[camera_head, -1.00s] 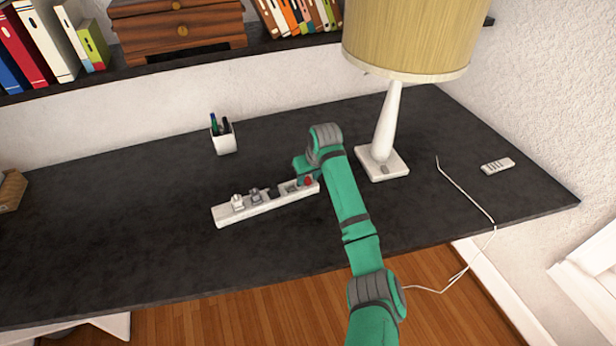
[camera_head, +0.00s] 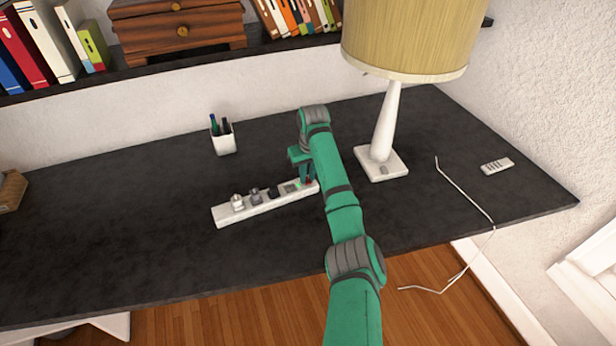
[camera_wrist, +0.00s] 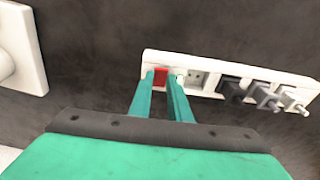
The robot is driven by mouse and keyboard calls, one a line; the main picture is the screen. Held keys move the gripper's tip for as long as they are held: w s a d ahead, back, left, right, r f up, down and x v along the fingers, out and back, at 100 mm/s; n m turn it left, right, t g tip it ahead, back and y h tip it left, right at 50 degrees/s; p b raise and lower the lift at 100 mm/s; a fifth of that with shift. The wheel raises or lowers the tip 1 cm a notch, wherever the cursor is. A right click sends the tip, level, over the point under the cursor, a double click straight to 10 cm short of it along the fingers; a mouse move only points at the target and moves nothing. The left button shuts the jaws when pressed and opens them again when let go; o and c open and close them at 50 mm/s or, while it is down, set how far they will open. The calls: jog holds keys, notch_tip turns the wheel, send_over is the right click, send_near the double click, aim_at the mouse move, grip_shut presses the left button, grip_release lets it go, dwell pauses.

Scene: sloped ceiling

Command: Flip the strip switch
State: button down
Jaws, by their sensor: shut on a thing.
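The white power strip (camera_head: 225,216) lies at a slant on the dark desk, with several plugs in its left part in the head view. It also shows in the wrist view (camera_wrist: 212,90). Its red switch (camera_wrist: 160,72) is at the left end there, which is the right end in the head view. My gripper (camera_wrist: 165,76) reaches down to the strip with its two green fingers on either side of the switch, shut on it. The fingers partly cover the switch, so I cannot tell which way it is tipped.
A lamp (camera_head: 385,125) stands to the right of the arm, its base (camera_wrist: 22,45) close by in the wrist view. A white pen cup (camera_head: 223,140) stands behind the strip. A remote (camera_head: 497,166) and a white cable (camera_head: 468,196) are at right.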

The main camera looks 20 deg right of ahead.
aim_at(308, 182)
jog(key=shift+w+g, duration=0.15)
jog(key=shift+g, duration=0.35)
jog(key=c, duration=1.6)
grip_release()
jog(key=shift+c, duration=0.2)
notch_tip(308, 182, up, 11)
jog(key=shift+s+f, duration=0.15)
jog(key=shift+s, duration=0.2)
